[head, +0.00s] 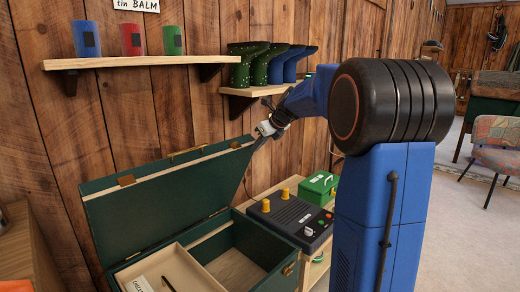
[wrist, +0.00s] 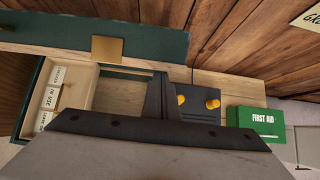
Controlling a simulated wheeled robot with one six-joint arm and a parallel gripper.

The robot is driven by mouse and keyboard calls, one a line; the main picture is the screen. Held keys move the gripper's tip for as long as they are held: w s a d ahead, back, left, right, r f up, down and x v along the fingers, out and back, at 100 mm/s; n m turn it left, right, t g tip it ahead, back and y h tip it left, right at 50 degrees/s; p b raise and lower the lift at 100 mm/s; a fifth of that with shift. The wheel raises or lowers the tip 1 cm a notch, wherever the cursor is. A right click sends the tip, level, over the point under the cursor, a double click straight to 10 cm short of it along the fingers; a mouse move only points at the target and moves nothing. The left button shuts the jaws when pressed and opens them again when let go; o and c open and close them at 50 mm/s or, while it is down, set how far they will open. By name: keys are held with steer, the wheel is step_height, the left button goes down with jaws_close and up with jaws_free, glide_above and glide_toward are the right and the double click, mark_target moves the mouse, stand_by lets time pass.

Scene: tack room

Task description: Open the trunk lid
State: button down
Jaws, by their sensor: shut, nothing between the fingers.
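The green trunk (head: 268,256) stands against the wooden wall with its lid (head: 160,205) raised, tilted up and back toward the wall. A brass plate (wrist: 107,48) shows on the lid in the wrist view. Inside the trunk are a pale tray (head: 172,272) and an open compartment. My gripper (head: 264,131) is at the lid's upper right corner, shut with nothing held. Whether it touches the lid I cannot tell. In the wrist view its dark body hides much of the trunk.
A dark box with yellow knobs (head: 291,218) and a green first aid box (head: 319,188) sit on a wooden stand right of the trunk. Shelves above hold tins (head: 131,39) and boots (head: 262,65). Open floor and chairs (head: 497,145) lie to the right.

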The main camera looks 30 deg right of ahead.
steer(key=shift+g, duration=0.5)
steer(key=w+a+r, duration=0.1)
steer(key=w, duration=0.1)
steer(key=w+r, duration=0.1)
steer(key=w, duration=0.2)
steer(key=w+a+r, duration=0.1)
steer(key=w+r, duration=0.1)
steer(key=w, duration=0.1)
steer(key=shift+a, duration=0.3)
steer(key=shift+f, duration=0.1)
